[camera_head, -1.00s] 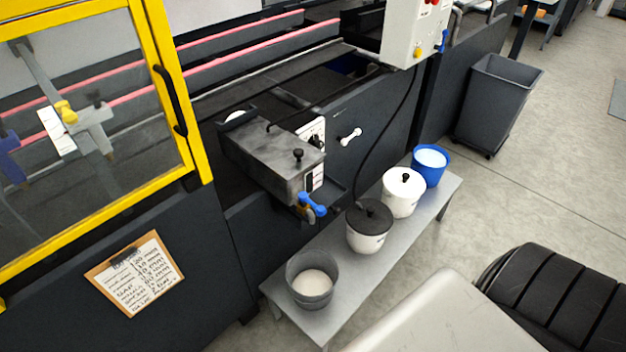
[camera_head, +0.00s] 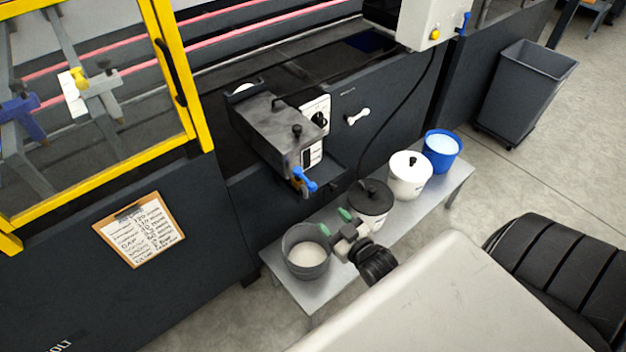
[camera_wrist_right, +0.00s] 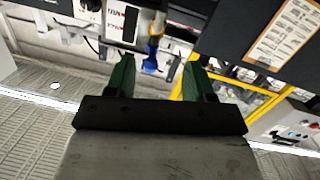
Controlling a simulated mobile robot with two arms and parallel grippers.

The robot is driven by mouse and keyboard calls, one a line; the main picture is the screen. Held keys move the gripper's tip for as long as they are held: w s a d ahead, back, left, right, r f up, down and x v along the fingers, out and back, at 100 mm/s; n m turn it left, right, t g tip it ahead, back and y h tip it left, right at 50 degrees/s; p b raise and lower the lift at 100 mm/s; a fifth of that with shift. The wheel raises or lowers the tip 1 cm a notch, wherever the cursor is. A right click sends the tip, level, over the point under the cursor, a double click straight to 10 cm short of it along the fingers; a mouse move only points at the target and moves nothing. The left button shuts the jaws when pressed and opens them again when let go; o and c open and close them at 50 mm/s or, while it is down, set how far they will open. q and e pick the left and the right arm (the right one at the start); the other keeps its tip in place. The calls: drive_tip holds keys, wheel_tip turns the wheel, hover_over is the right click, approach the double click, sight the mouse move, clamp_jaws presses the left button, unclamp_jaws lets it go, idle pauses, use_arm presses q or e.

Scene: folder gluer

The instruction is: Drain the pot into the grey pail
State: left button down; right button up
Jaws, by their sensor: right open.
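The glue pot (camera_head: 270,128) is a grey metal box with a black-knobbed lid, mounted on the machine's front. A valve with a blue handle (camera_head: 304,179) sits at its lower front, above the bench. The grey pail (camera_head: 306,255) stands at the bench's near left end with pale contents, in front of and below the valve. My right gripper (camera_head: 335,222) is open and empty, with green fingertips, beside the grey pail's right rim. In the right wrist view the blue handle (camera_wrist_right: 151,64) shows between the open fingers, some way off. My left gripper is not in view.
A white pail with a black lid (camera_head: 370,203), a white lidded pail (camera_head: 409,177) and a blue pail (camera_head: 442,151) stand along the grey bench (camera_head: 436,189). A clipboard (camera_head: 139,230) hangs at left. A grey bin (camera_head: 524,95) stands on the floor at back right.

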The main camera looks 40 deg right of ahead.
drive_tip(key=t, duration=0.1)
approach(314, 189)
drive_tip(key=w, duration=1.3)
drive_tip(key=shift+d+f+p, duration=0.1)
drive_tip(key=shift+f+p, duration=0.2)
drive_tip(key=shift+f, duration=0.1)
clamp_jaws()
